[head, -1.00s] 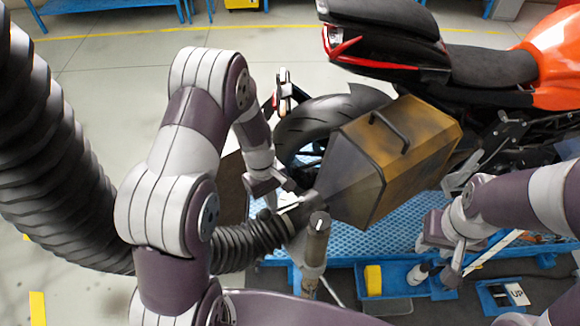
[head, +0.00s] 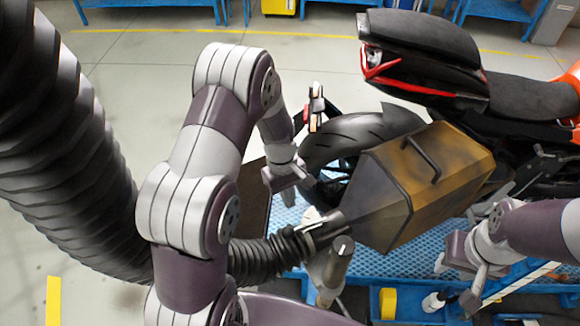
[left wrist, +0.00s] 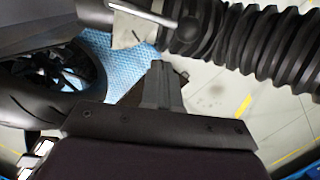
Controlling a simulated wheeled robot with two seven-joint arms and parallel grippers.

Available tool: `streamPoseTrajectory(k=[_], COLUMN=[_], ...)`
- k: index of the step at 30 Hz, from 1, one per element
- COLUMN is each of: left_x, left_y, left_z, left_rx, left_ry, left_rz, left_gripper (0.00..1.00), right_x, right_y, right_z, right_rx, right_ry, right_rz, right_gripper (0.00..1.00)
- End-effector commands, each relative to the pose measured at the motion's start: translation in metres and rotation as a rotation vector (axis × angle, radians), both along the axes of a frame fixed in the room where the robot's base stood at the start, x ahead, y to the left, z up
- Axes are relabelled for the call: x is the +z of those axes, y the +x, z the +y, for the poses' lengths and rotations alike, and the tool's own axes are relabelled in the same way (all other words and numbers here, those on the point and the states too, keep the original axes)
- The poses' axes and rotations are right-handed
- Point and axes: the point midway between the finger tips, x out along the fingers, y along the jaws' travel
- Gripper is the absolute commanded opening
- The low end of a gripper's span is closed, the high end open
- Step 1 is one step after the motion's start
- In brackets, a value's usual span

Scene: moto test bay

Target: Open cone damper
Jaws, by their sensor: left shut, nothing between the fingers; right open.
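The exhaust cone (head: 385,195) is a dark grey taper joined to a mustard-brown box (head: 440,190) with a black handle, behind the motorcycle. Its narrow end meets a ribbed black hose (head: 265,255). A pale metal plate (head: 325,230) sits at that joint; it also shows in the left wrist view (left wrist: 135,28). I cannot tell the damper's position. My left gripper (head: 303,183) is shut and empty, above and apart from the plate; its fingers (left wrist: 165,85) show together in the left wrist view.
The motorcycle's rear tyre (head: 350,140) stands just beyond my left gripper. A grey-brown post (head: 335,265) rises below the joint. A thick ribbed duct (head: 60,170) fills the left side. A yellow block (head: 388,303) lies in a blue tray. The floor behind is open.

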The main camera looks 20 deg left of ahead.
Motion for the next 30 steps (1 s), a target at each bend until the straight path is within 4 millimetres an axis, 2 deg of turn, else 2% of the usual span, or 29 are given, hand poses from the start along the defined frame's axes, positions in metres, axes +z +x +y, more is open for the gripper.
streamPoseTrajectory(k=[1, 3, 7, 12, 17, 30], left_x=[0.004, 0.02, 0.047, 0.069, 0.076, 0.076], left_y=[0.001, 0.004, 0.008, 0.011, 0.012, 0.012], left_z=[0.002, 0.005, 0.009, 0.012, 0.013, 0.012], left_rx=[0.0, 0.0, 0.001, 0.001, 0.001, 0.001], left_ry=[0.0, 0.001, 0.001, 0.0, 0.001, 0.0], left_rz=[-0.003, -0.003, -0.002, 0.0, 0.002, 0.003], left_gripper=[0.0, 0.0, 0.0, 0.0, 0.0, 0.0], right_x=[-0.013, -0.019, -0.026, -0.031, -0.031, -0.031], right_y=[-0.001, -0.001, -0.001, -0.001, -0.001, -0.001], right_z=[0.0, 0.0, 0.0, 0.0, 0.0, 0.0], right_rx=[0.0, 0.0, 0.0, 0.0, 0.0, 0.0], right_ry=[0.0, 0.0, 0.0, 0.0, 0.0, 0.0], right_rz=[0.004, 0.004, 0.004, 0.004, 0.004, 0.004], right_gripper=[0.4, 0.4, 0.4, 0.4, 0.4, 0.4])
